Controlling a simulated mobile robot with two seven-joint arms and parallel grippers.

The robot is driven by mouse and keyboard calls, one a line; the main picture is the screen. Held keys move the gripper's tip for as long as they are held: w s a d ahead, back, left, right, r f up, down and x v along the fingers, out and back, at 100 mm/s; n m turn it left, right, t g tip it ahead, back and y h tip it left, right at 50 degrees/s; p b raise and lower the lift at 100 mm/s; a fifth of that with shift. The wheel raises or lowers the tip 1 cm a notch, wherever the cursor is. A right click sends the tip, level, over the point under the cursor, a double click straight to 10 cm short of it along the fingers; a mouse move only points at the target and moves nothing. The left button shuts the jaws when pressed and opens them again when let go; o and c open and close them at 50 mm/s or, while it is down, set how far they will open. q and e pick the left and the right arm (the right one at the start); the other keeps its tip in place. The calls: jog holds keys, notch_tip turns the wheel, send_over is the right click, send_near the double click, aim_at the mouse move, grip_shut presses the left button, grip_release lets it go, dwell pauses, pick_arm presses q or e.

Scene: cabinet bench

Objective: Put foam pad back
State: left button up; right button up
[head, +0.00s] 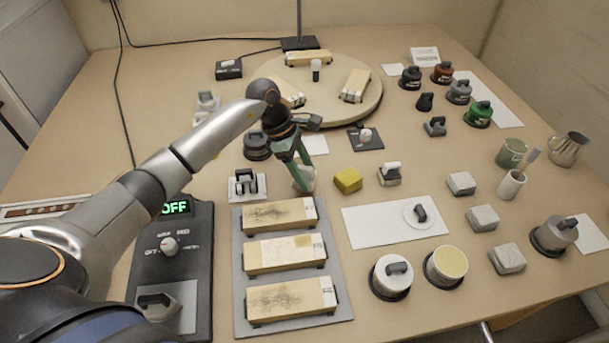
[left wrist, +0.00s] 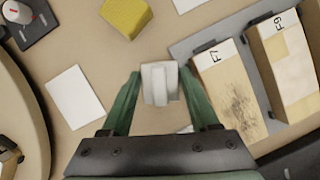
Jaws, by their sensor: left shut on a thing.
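My left gripper (head: 301,180) is shut on a small pale block, which I take to be the foam pad (head: 305,177). It is held low over the bench, just behind the tray of wooden blocks. In the left wrist view the pale pad (left wrist: 160,83) sits between the green fingertips of the left gripper (left wrist: 161,75), with a raised strip on its top. I cannot tell whether its underside touches the bench. My right gripper is not in view.
A yellow block (head: 348,180) stands just right of the gripper. The grey tray (head: 240,290) with wooden blocks lies in front, and a white sheet (head: 375,228) to the right. A round turntable (head: 330,108) stands behind. Several grey blocks (head: 482,218) line the right side.

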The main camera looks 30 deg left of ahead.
pick_arm(q)
jog(key=shift+f+b, duration=0.3)
jog(key=shift+f, duration=0.8)
jog(key=o, duration=0.9)
jog(key=shift+r, duration=0.1)
jog(key=shift+r+p, duration=0.35)
jog(key=shift+p, duration=0.1)
jog(key=v, duration=1.1)
jog(key=shift+a+r, duration=0.2)
jog(key=shift+r, duration=0.15)
